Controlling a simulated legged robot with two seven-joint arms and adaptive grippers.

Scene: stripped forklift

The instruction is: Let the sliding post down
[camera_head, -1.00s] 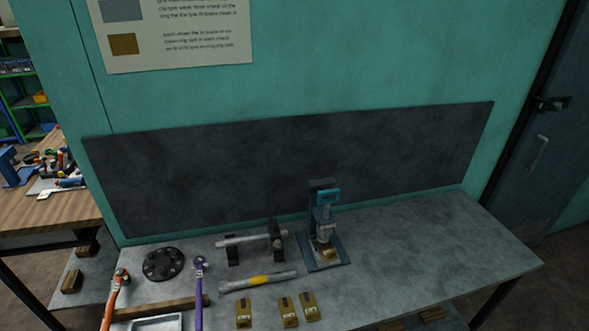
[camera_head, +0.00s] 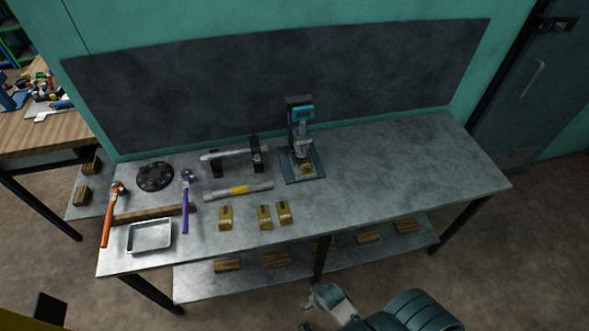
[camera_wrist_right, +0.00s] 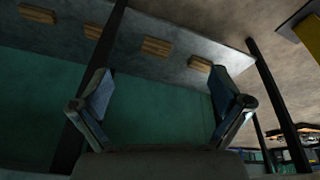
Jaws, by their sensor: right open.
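A small bench press (camera_head: 290,130) stands upright on the grey workbench, right of its middle, in the head view. It has a dark upright back, a teal piece at the top and a blue-grey base plate. A light grey vertical post (camera_head: 301,148) runs down its front towards a brass-coloured block (camera_head: 305,168) on the base. I cannot tell whether post and block touch. My right gripper (camera_head: 328,302) is low in front of the bench, well away from the press. In the right wrist view its fingers (camera_wrist_right: 162,85) are spread and empty. My left gripper is not visible.
Several brass blocks (camera_head: 265,217), a yellow-banded bar (camera_head: 238,190), two hammers, a black disc (camera_head: 155,176) and a metal tray (camera_head: 149,236) lie on the bench (camera_head: 400,165). Its right part is clear. Wooden blocks (camera_head: 277,259) lie on the lower shelf.

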